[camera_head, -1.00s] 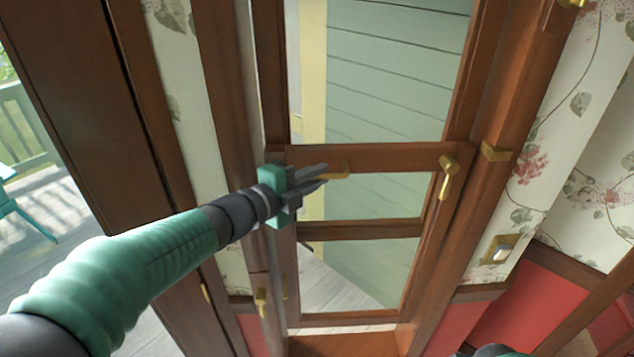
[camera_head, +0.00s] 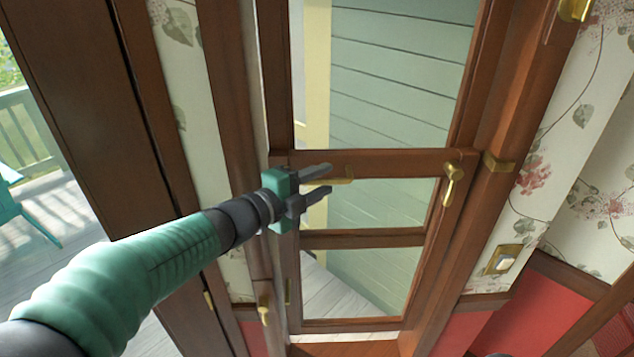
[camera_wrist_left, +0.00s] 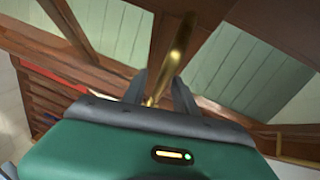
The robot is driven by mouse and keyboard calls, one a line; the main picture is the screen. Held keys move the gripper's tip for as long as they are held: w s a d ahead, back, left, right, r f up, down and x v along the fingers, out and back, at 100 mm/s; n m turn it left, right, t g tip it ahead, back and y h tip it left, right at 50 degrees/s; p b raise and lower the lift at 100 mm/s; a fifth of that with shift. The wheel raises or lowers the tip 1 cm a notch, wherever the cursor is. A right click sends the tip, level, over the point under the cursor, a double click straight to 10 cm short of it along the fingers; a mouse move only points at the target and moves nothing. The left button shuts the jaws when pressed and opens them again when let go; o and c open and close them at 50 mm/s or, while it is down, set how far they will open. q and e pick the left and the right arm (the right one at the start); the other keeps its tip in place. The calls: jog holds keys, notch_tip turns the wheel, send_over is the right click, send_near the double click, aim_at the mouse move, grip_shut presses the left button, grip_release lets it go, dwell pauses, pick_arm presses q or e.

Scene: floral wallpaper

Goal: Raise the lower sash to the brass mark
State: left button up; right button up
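The brown wooden window sash has a crossbar (camera_head: 385,163) with a brass handle (camera_head: 343,181) at its left and a brass lever (camera_head: 453,183) at its right. A lower crossbar (camera_head: 365,238) runs beneath. A brass mark (camera_head: 497,162) is on the right jamb, about level with the upper crossbar in the head view. My left gripper (camera_head: 328,181) is open at the left handle, one finger above and one below it. In the left wrist view the brass handle (camera_wrist_left: 172,58) runs between the spread fingers (camera_wrist_left: 160,95); contact cannot be told. My right gripper is not in view.
A brass-plated switch (camera_head: 503,261) is on the floral wall at right. Another brass fitting (camera_head: 575,9) is at the upper right, and a small one (camera_head: 263,308) low on the left frame. A wooden sill (camera_head: 345,347) lies below. A deck shows at left.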

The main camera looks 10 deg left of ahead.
pick_arm(q)
jog(key=b+v, duration=0.1)
jog(key=v, duration=1.5)
jog(key=shift+s+b, duration=0.35)
jog(key=shift+b, duration=0.05)
jog(key=shift+a+r, duration=0.1)
jog(key=shift+r, duration=0.05)
jog(key=w+a+f+n+t+y+b, duration=0.1)
jog(key=w+a+f+n+y, duration=0.35)
jog(key=f+n, duration=0.3)
notch_tip(320, 180, down, 13)
jog(key=s+a+n+g+y+b, duration=0.15)
jog(key=n+g+y, duration=0.3)
jog(key=n, duration=0.45)
jog(key=s+d+f+n+g, duration=0.2)
jog(key=s+f+n+g, duration=0.1)
jog(key=s+f, duration=0.4)
jog(key=s+d+f+n+g, duration=0.3)
jog(key=s+f+g, duration=0.1)
jog(key=s+f, duration=0.3)
notch_tip(320, 180, down, 2)
jog(key=shift+s+g, duration=0.25)
jog(key=shift+g, duration=0.1)
